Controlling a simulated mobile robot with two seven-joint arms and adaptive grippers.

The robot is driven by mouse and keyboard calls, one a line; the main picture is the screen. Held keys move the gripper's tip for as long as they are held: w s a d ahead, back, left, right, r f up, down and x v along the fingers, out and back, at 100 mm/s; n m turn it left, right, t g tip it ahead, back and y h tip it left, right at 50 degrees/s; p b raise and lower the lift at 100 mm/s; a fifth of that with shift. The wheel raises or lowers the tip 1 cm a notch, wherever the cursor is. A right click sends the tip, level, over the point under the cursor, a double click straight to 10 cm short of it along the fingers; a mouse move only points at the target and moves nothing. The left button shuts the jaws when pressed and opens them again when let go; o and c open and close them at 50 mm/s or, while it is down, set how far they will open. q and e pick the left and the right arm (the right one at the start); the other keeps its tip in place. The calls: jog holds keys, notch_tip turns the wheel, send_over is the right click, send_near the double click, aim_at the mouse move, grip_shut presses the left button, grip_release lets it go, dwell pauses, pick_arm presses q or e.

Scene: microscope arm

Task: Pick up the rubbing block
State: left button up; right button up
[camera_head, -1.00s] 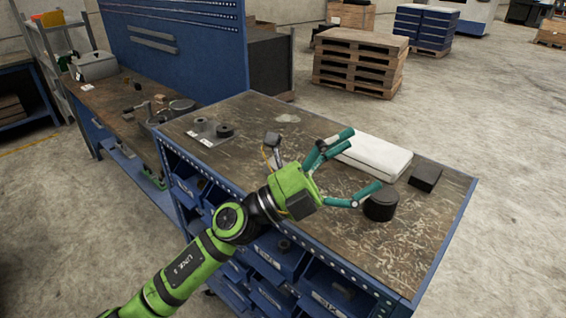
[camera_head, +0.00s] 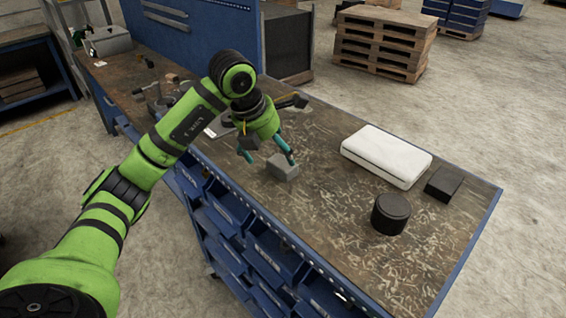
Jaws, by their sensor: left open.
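A black rectangular block (camera_head: 443,183) lies at the right, beside a white case. Whether the fingers touch the block I cannot tell. The arm hides part of the bench behind the gripper. My right gripper does not show.
A white case (camera_head: 386,156) and a black round container (camera_head: 391,213) stand on the right half of the bench top (camera_head: 330,215). Blue drawer bins line the bench's front. A blue panel (camera_head: 200,30) stands behind.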

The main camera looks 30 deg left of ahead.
aim_at(282, 163)
pick_arm(q)
jog(key=p+x, duration=0.1)
jog(key=x, duration=0.1)
jog(key=p+x, duration=0.1)
jog(key=shift+w+d+f, duration=0.25)
jog(key=shift+d, duration=0.15)
jog(key=shift+w+f, duration=0.2)
jog(key=shift+f, duration=0.25)
jog(key=shift+s, duration=0.15)
jog(key=c, duration=1.7)
